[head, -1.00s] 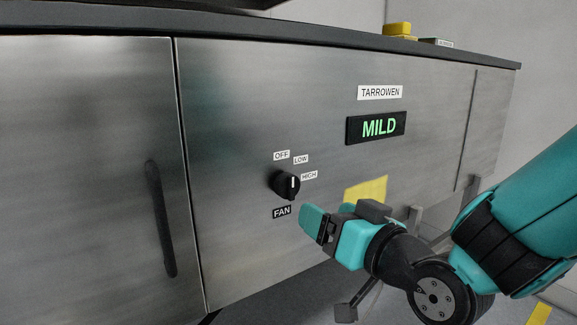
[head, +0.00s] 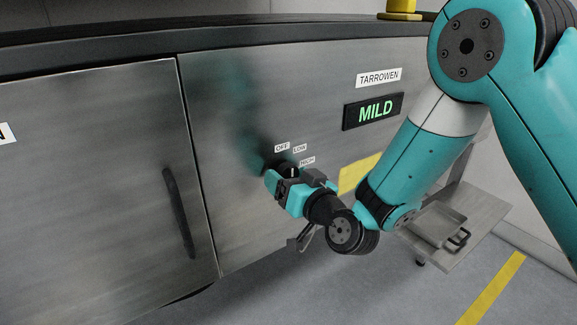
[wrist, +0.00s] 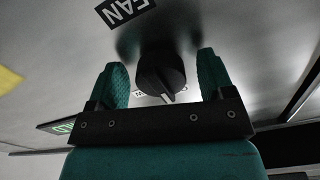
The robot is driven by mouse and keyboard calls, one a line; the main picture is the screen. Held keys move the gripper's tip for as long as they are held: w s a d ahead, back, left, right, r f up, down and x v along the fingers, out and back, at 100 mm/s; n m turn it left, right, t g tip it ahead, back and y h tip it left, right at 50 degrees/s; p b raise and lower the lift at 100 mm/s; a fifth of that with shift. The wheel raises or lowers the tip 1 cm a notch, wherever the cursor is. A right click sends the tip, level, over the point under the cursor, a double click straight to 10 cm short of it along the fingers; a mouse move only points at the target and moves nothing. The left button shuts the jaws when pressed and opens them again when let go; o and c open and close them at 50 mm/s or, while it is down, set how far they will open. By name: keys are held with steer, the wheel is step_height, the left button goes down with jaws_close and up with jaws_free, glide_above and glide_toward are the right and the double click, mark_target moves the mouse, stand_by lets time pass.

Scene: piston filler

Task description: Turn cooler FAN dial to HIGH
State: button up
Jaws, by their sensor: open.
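The FAN dial (wrist: 160,72) is a black round knob with a white pointer line on the cooler's steel front. In the wrist view it sits between my two fingers, with gaps at both sides; the pointer is toward the lower edge. In the head view, my gripper (head: 276,181) is at the dial and hides much of it. My gripper is open around the dial. The labels OFF (head: 282,147), LOW (head: 300,148) and HIGH (head: 307,161) show above and right of it. I cannot tell exactly which label the pointer meets. The FAN label (wrist: 125,10) shows in the wrist view.
A display reading MILD (head: 374,111) and a TARROWEN plate (head: 379,77) are up and right of the dial. A door handle (head: 178,212) is at left. A yellow patch (head: 358,174) is behind my arm. A low cart (head: 455,222) stands at right.

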steer(key=shift+w, duration=0.1)
steer(key=c, duration=0.9)
